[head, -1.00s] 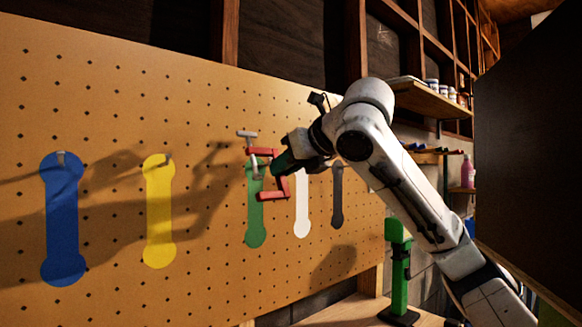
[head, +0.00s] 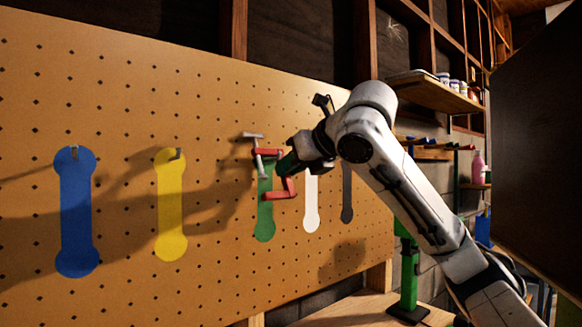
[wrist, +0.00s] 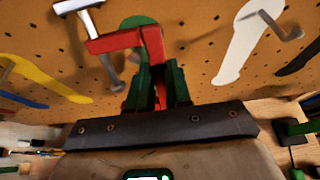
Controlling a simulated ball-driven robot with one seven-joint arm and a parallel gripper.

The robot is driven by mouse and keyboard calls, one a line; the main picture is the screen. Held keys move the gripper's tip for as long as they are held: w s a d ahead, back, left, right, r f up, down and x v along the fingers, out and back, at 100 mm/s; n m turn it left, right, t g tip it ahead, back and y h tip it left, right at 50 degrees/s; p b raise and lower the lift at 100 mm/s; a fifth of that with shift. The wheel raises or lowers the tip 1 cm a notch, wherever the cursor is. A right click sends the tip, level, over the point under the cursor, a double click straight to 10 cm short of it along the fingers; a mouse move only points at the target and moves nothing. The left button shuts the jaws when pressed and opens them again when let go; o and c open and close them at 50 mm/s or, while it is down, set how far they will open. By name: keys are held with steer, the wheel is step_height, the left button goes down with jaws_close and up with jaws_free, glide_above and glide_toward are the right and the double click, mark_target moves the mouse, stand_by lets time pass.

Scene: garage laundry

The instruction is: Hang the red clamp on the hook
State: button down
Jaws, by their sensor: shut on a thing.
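My gripper (head: 290,165) is shut on the red clamp (head: 280,194), a C-shaped frame with a grey screw and T-bar. The clamp is held in front of the green silhouette (head: 265,226) on the pegboard, its T-bar at the upper left. In the wrist view, the clamp (wrist: 115,42) rises from between the dark green fingers (wrist: 160,92), with the green silhouette (wrist: 138,21) behind it. The hook at the green silhouette is hidden or not distinguishable from the clamp's grey parts. I cannot tell whether the clamp touches a hook.
The pegboard (head: 125,110) also carries blue (head: 76,215), yellow (head: 171,210), white (head: 311,205) and dark (head: 347,195) silhouettes; hooks show on blue, yellow and white. A green post (head: 409,275) stands on the bench below. A dark panel (head: 540,170) is at the right.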

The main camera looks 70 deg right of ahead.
steer(key=c, duration=1)
jaws_free()
steer(key=v, duration=1.1)
steer(key=shift+w, duration=0.1)
steer(key=shift+r, duration=0.1)
